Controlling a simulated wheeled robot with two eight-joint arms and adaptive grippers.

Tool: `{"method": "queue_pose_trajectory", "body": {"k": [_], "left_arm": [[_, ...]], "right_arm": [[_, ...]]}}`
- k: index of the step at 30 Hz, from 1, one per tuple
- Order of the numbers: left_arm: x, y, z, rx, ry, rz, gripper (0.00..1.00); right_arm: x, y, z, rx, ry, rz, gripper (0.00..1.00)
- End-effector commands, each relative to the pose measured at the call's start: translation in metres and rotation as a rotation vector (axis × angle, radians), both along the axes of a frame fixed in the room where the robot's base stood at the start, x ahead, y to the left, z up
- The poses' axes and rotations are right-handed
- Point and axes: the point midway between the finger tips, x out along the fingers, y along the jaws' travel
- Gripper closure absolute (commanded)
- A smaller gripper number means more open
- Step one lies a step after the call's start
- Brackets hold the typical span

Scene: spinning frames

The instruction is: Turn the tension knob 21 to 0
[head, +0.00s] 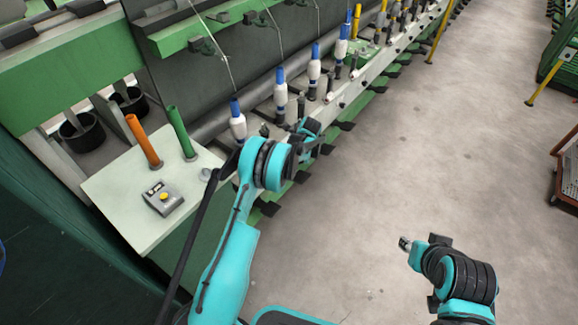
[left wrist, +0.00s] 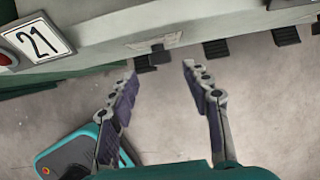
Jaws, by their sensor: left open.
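In the left wrist view, a white plate marked 21 (left wrist: 38,40) is on the pale machine rail (left wrist: 100,45) at upper left, with a red round part (left wrist: 5,60) beside it. My left gripper (left wrist: 160,68) is open and empty. Its fingertips are near the rail's lower edge, right of the plate. A small dark part (left wrist: 158,55) shows at that edge between the fingertips; I cannot tell whether it is the tension knob. In the head view, my left gripper (head: 308,135) is beside the spindle rail, partly hidden by its wrist. My right gripper (head: 405,243) is over the floor, away from the machine.
White bobbins with blue tops (head: 281,90) stand in a row along the rail. An orange tube (head: 143,140), a green tube (head: 181,132) and a grey box with a yellow button (head: 162,198) are on the end table. Dark pedals (left wrist: 215,49) line the rail.

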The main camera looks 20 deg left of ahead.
Motion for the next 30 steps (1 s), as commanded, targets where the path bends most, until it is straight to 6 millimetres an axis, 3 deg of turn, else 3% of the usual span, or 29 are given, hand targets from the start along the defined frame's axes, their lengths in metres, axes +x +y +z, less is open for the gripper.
{"method": "queue_pose_trajectory", "body": {"k": [3,9,20,21,26,30], "left_arm": [[0.003,0.008,-0.024,0.0,-0.001,0.001,0.51],[0.007,0.017,-0.047,-0.002,-0.001,0.001,0.51],[0.008,0.02,-0.053,-0.002,-0.001,0.001,0.51],[0.008,0.02,-0.053,-0.002,-0.001,0.001,0.54],[0.008,0.02,-0.053,-0.002,-0.001,0.001,0.96],[0.008,0.02,-0.053,-0.002,-0.001,0.001,1.0]], "right_arm": [[0.0,0.0,-0.012,0.0,0.0,0.0,0.67],[0.0,0.0,-0.022,0.0,0.0,0.0,0.67],[0.0,0.0,-0.024,0.0,0.0,0.0,0.67],[0.0,0.0,-0.024,0.0,0.0,0.0,0.67],[0.0,0.0,-0.024,0.0,0.0,0.0,0.67],[0.0,0.0,-0.024,0.0,0.0,0.0,0.67]]}}
